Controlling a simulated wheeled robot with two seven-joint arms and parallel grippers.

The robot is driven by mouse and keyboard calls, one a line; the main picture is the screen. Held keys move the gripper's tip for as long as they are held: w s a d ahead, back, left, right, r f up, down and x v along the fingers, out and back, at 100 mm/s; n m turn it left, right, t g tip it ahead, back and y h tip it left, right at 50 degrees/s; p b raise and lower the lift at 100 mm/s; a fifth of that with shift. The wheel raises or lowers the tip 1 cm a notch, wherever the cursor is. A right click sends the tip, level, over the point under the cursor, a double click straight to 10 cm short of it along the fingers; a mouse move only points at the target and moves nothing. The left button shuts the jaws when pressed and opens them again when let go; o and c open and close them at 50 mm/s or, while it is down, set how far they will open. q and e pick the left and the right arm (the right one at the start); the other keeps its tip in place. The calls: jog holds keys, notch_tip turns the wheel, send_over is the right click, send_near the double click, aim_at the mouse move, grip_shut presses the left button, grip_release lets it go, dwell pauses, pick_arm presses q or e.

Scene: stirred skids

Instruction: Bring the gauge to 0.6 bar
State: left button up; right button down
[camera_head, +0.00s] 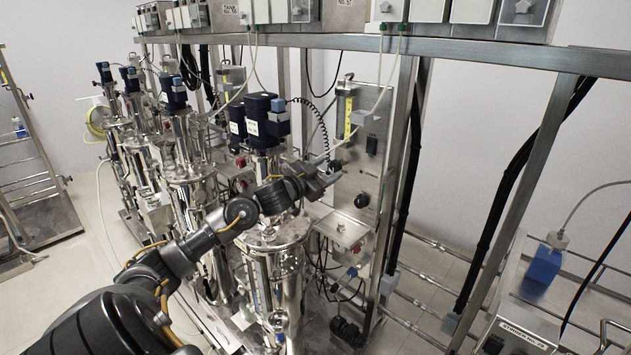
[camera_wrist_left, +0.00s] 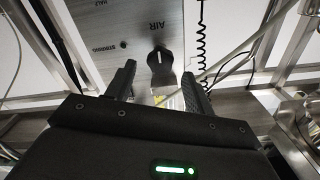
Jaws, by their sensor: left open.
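My left gripper (camera_head: 328,177) reaches from the left to the steel panel (camera_head: 352,140) on the skid. In the left wrist view, its two dark fingers (camera_wrist_left: 160,72) are open. A black knob with a pale pointer mark (camera_wrist_left: 161,60) shows between the fingertips, below the word AIR on the panel (camera_wrist_left: 110,25). I cannot tell whether the fingers touch the knob. I cannot make out a gauge face or a bar reading. My right gripper is out of view.
A yellow-marked flow tube (camera_head: 343,116) is on the panel above the gripper. Steel vessels (camera_head: 275,262) with blue motors (camera_head: 262,120) stand close to my arm. A coiled black cable (camera_wrist_left: 201,45) hangs beside the panel. A steel frame post (camera_head: 395,180) stands right of the panel.

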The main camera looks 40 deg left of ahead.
pick_arm(q)
jog(key=shift+s+b, duration=0.6)
jog(key=shift+s, duration=2.2)
jog(key=shift+d, duration=0.1)
